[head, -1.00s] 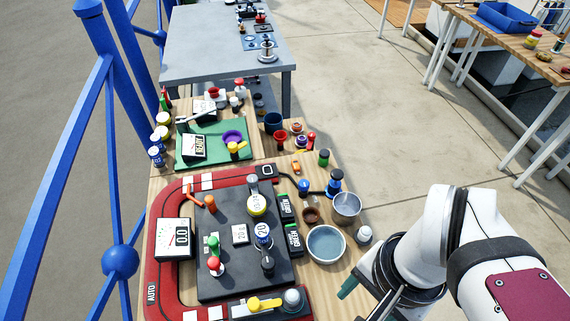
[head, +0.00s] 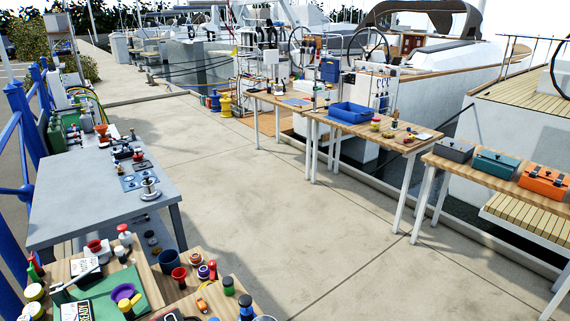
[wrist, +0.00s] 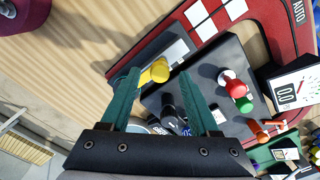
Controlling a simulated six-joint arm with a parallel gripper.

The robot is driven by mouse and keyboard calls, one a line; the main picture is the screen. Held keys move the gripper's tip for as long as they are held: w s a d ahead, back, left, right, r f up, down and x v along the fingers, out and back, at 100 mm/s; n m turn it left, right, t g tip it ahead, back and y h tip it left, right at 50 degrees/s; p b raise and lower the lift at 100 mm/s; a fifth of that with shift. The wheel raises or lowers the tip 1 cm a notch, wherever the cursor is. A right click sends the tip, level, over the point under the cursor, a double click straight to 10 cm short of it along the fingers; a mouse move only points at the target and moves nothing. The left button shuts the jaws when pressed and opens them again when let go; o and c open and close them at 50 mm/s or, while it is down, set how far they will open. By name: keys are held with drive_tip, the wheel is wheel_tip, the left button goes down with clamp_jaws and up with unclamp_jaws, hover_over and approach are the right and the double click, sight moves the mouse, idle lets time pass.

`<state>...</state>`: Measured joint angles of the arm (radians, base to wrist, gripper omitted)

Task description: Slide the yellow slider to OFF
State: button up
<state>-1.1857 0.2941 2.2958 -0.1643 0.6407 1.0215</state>
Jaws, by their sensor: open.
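The yellow slider (wrist: 159,70) shows in the wrist view on a grey-white plate (wrist: 177,49) at the edge of the red-framed panel. My gripper (wrist: 159,74) is open, its two green fingers pointing toward the slider. The slider appears between the fingertips in the picture; whether they touch it, I cannot tell. Nothing is held. No OFF mark is readable. The head view shows neither the slider nor my gripper.
A dark plate (wrist: 205,78) with red and green knobs (wrist: 238,93) lies beside the slider. A white gauge (wrist: 292,92) stands further right. Bare wood (wrist: 60,75) lies to the left. The head view shows a grey table (head: 90,195) and dock.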

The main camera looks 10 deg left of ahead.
drive_tip(key=shift+f, duration=0.65)
drive_tip(key=shift+c, duration=0.4)
clamp_jaws()
idle(0.5)
